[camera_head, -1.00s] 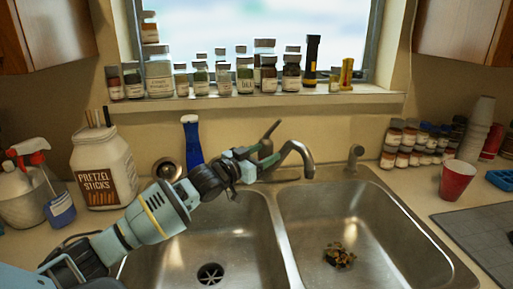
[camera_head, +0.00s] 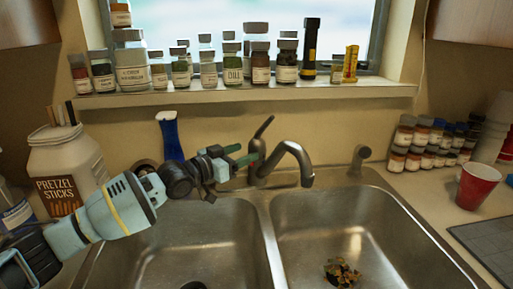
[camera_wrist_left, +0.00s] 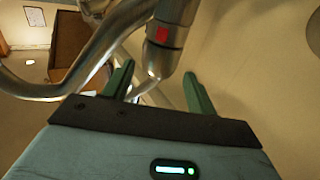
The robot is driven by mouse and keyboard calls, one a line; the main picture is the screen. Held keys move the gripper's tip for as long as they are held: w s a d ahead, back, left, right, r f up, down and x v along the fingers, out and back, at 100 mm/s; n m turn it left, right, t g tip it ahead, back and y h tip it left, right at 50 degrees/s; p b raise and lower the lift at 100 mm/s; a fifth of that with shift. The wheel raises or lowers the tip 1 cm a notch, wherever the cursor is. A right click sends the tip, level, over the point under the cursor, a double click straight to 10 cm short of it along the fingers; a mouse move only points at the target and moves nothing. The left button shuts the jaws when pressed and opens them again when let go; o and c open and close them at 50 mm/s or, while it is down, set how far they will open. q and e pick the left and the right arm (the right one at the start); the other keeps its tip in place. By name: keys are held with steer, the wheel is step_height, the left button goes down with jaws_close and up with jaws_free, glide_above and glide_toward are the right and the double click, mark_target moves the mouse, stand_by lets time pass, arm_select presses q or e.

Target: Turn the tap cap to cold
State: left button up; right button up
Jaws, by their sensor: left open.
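The metal tap (camera_head: 259,172) stands behind the divider of the double sink, its spout (camera_head: 296,152) arching to the right. Its cap carries a slim lever (camera_head: 264,126) tilted up and to the right. My left gripper (camera_head: 245,155) is open, with its green fingers pointing at the tap's left side, near the upper body. In the left wrist view, the tap body with a red mark (camera_wrist_left: 162,36) lies beyond and between the open fingers (camera_wrist_left: 158,85). Whether a finger touches the tap I cannot tell. My right gripper is in neither view.
A blue-handled brush (camera_head: 170,136) stands behind my left wrist. A pretzel sticks jar (camera_head: 68,165) is at the left. Spice jars (camera_head: 233,71) line the windowsill. A red cup (camera_head: 477,186) stands right of the sink. Food scraps (camera_head: 341,272) lie in the right basin.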

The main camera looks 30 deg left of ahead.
mark_target(251, 150)
arm_select(q)
steer(key=shift+b+x, duration=0.3)
steer(key=shift+x, duration=2.7)
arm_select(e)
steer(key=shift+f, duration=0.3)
arm_select(q)
steer(key=c, duration=0.7)
steer(key=r+n+y+p, duration=0.1)
steer(key=p, duration=0.3)
steer(key=shift+d+t+p, duration=0.1)
steer(key=shift+t+p, duration=0.2)
steer(key=shift+p, duration=0.05)
steer(key=shift+f+y+p, duration=0.1)
steer(key=shift+y+p, duration=0.45)
steer(key=shift+y, duration=0.05)
steer(key=shift+f+n, duration=0.3)
steer(key=shift+f, duration=0.05)
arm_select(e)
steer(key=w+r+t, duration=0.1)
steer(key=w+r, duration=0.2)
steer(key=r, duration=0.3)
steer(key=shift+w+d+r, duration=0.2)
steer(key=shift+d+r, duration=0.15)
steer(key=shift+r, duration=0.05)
arm_select(q)
steer(key=o, duration=0.7)
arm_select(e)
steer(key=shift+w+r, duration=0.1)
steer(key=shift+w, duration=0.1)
